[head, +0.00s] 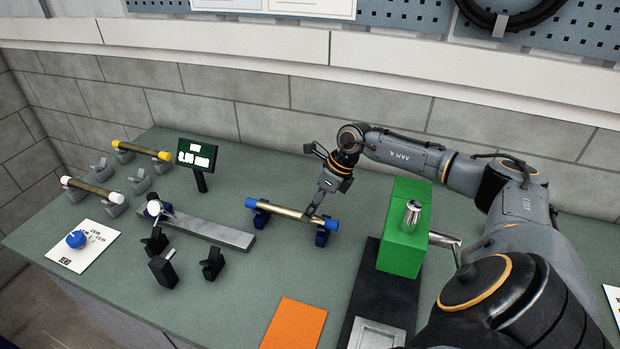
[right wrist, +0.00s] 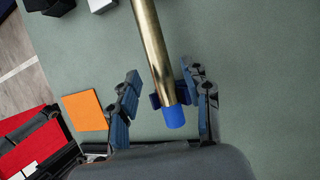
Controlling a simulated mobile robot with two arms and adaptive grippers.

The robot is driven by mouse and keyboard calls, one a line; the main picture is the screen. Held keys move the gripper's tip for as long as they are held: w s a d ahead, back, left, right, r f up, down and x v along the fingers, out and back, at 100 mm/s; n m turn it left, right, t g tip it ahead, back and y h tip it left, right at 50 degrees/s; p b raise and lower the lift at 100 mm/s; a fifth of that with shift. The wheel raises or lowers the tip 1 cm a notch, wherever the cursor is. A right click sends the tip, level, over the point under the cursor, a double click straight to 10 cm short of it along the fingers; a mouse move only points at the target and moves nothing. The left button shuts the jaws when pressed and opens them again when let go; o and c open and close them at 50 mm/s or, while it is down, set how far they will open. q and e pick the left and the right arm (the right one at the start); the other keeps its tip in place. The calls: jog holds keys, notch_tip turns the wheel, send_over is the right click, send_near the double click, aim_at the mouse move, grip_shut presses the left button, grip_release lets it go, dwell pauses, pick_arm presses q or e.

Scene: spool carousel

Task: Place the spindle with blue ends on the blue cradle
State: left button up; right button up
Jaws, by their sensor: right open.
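The spindle with blue ends (head: 285,211) is a brass rod with a blue cap at each end. It appears to lie across the two blue supports of the blue cradle (head: 322,238) in the middle of the table. My right gripper (head: 313,211) is at the rod's right end. In the right wrist view the gripper (right wrist: 166,103) is open, with one finger on each side of the spindle (right wrist: 155,50) near its blue cap. The spindle is closer to the right-hand finger. A blue cradle support (right wrist: 155,101) shows behind the rod, partly hidden. My left gripper is not in view.
A green block (head: 405,232) with a metal cylinder stands to the right on a dark base. An orange mat (head: 294,325) lies in front. A yellow-ended spindle (head: 140,150) and a white-ended spindle (head: 90,188) rest on grey cradles at left. A small display (head: 197,156) stands behind.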

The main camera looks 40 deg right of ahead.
jog(key=b+v, duration=0.3)
jog(key=v, duration=0.7)
